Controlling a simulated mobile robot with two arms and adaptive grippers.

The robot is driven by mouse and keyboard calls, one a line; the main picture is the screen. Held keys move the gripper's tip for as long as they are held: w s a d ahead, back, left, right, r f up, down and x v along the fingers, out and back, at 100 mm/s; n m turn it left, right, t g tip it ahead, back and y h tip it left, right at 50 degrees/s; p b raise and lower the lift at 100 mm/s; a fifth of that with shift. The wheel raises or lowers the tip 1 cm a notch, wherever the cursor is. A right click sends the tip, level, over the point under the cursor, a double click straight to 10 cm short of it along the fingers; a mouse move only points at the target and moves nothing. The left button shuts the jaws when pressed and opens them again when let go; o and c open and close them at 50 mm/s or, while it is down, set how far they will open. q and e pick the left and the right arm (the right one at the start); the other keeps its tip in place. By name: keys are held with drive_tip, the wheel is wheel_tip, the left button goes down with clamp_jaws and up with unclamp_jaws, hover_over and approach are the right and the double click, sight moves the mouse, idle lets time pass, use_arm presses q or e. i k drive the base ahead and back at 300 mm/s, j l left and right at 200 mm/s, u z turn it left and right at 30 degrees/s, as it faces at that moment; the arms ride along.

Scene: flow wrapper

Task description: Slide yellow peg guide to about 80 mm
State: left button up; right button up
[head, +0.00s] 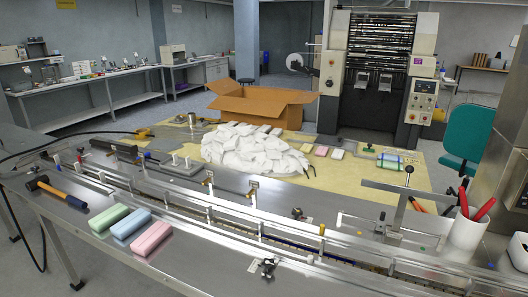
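A long metal conveyor with guide rails (205,205) runs across the steel table from the left to the lower right. Small upright posts stand along it, one with a yellowish tag (252,187) near the middle and another (209,177) further left. I cannot tell which of these is the yellow peg guide, and no scale reading is legible. A black clamp-like knob (268,267) sits at the front edge of the conveyor, beside a small pale label. Neither of my grippers is in view.
Green (109,219), blue (131,223) and pink (152,239) blocks and a hammer (56,191) lie on the front left. A white cup with red-handled tools (467,232) stands at right. Behind are a white heap (254,148), a cardboard box (262,103) and a green chair (467,139).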

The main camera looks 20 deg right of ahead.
sight(506, 279)
drive_tip(key=z, duration=1.25)
drive_tip(key=i+z, duration=0.4)
drive_tip(key=i, duration=0.55)
drive_tip(key=k+j, duration=0.1)
drive_tip(key=k, duration=0.65)
